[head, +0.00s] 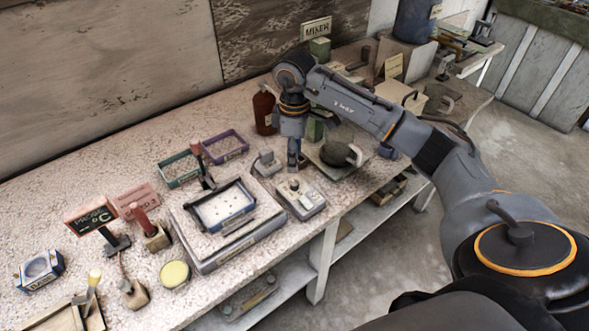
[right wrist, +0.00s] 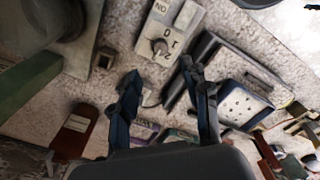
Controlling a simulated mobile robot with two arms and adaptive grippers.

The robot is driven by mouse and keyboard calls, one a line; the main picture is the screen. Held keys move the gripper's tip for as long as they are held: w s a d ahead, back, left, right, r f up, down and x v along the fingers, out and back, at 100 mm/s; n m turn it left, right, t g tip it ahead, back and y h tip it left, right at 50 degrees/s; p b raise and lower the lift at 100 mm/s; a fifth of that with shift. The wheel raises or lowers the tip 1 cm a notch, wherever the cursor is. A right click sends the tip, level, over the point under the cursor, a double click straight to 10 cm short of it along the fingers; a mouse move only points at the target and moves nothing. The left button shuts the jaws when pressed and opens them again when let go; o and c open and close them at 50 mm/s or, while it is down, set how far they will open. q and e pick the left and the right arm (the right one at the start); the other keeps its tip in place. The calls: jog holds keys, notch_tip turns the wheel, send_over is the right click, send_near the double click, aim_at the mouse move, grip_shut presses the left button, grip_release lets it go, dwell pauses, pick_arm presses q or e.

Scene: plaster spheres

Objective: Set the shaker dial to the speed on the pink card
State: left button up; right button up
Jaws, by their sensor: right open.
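The pink card (head: 135,200) stands on the bench at the left; its small print appears to end in a 3. The shaker (head: 228,240) is a flat grey platform with a blue-rimmed tray on top. A pale control box (head: 303,198) sits at its right, with a round dial (right wrist: 160,46) marked with numbers including 0, 1 and 2, and an ON label. My right gripper (head: 294,167) points down over the box. In the right wrist view its fingers (right wrist: 160,76) are spread and empty, with the dial just beyond the tips. My left gripper is out of view.
A dark °C card (head: 90,213) stands beside the pink one. Purple (head: 225,146) and green (head: 180,170) trays and a brown bottle (head: 264,110) are behind the shaker. A round dark object on a plate (head: 340,154) is right of the box. The bench's front edge is close.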

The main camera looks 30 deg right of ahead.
jog(key=shift+r, duration=1.65)
